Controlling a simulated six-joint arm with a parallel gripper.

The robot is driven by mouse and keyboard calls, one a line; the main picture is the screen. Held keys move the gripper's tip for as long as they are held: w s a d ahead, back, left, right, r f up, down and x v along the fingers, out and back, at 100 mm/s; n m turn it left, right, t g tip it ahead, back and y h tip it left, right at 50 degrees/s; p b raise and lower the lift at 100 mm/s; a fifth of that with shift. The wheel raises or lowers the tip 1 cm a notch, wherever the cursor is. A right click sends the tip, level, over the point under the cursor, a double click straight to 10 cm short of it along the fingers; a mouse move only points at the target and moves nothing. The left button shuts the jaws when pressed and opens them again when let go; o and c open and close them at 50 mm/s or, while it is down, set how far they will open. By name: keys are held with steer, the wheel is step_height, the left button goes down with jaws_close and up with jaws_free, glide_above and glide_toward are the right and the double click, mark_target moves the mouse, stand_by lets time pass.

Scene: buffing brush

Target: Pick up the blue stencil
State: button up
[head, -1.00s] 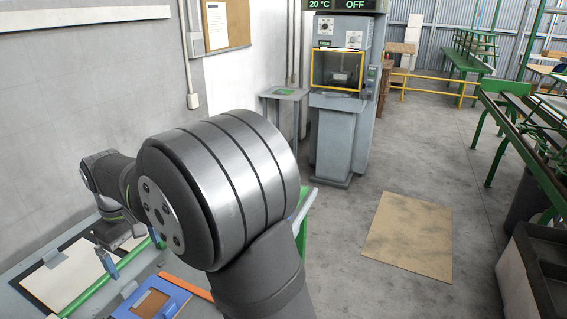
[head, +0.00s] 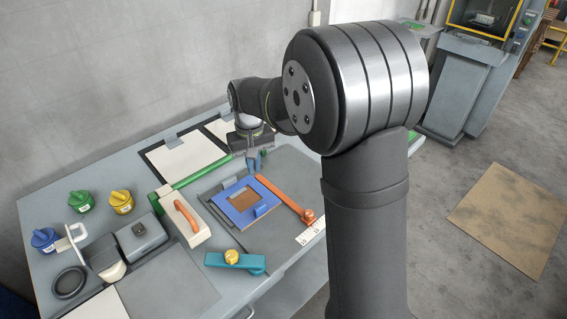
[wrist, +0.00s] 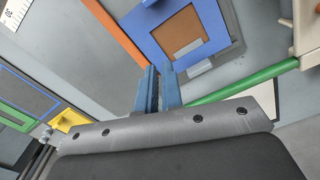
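The blue stencil (head: 230,207) is a flat blue frame around a brown window, with a raised blue tab on its near right side. It lies on a dark grey mat on the bench. Its blue frame also shows at the top of the wrist view (wrist: 148,44). My gripper (head: 255,161) has blue fingers and hangs just behind the stencil, apart from it in the head view. In the wrist view my gripper (wrist: 159,68) points toward the stencil's edge. A narrow gap shows between the fingers, with nothing held in it.
A green bar (head: 203,172) runs close beside the stencil and my gripper. An orange strip (head: 283,196) lies on its right. A cream block with an orange handle (head: 184,221), a teal tool (head: 236,263) and several coloured pots, including a yellow pot (head: 122,202), stand around.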

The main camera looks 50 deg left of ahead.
mark_target(259, 203)
step_height(259, 203, down, 10)
steer(key=shift+d+r, duration=0.15)
steer(key=shift+r, duration=0.05)
jaws_close()
steer(key=shift+s+d+r, duration=0.1)
steer(key=shift+s+d, duration=0.15)
steer(key=shift+d, duration=0.35)
steer(key=shift+s+d+r, duration=0.1)
steer(key=shift+s+d, duration=0.15)
steer(key=shift+d, duration=0.3)
steer(key=shift+s+d, duration=0.2)
steer(key=shift+d, duration=0.4)
steer(key=d, duration=0.1)
steer(key=s+d, duration=0.1)
steer(key=d, duration=0.3)
steer(key=shift+s, duration=0.4)
steer(key=shift+a, duration=0.1)
